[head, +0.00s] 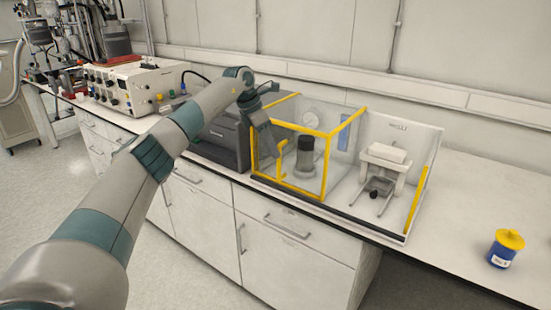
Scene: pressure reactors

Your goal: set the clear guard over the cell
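The clear guard (327,132) is a see-through box with yellow edges, standing on the left part of a long bench unit with a dark front rail. A dark grey cylinder (305,157), seemingly the cell, shows through its panels. A yellow handle (283,148) is on the guard's front face. My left gripper (275,153) points down at the guard's front left, close beside the handle. Whether it touches or grips the handle is not clear, and its fingers are hard to make out. My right gripper is not in view.
Right of the guard, the unit holds a white stand (385,160) behind a clear side wall with a yellow strip (418,200). A blue jar with a yellow lid (506,248) stands at the right. A dark box (219,140) and a control instrument (130,86) stand left.

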